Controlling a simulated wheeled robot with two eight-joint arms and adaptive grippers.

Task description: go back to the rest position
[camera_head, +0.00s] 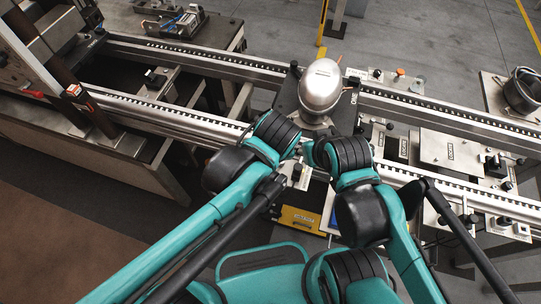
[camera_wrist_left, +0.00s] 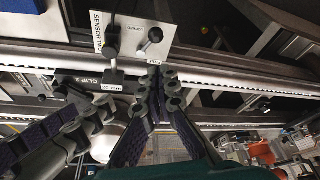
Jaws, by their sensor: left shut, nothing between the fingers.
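In the left wrist view my left gripper (camera_wrist_left: 165,82) is shut and empty, its dark ribbed fingers meeting in front of a metal rail. In the head view its fingers are hidden behind my wrist joints. Other dark ribbed fingers, which look like my right gripper (camera_wrist_left: 92,108), show at the left of the left wrist view; whether they are open or shut is unclear. Both teal arms reach toward the middle of the head view, their wrists close together. A silver compressor (camera_head: 320,88) stands upright on a dark pallet (camera_head: 287,95) just beyond them.
Conveyor rails (camera_head: 190,55) cross the view. A press-like machine (camera_head: 45,65) stands at the left. A plate with labelled parts (camera_head: 450,150) and a black pot (camera_head: 522,90) are at the right. A labelled white plate (camera_wrist_left: 135,38) with black knobs lies close ahead of the left fingers.

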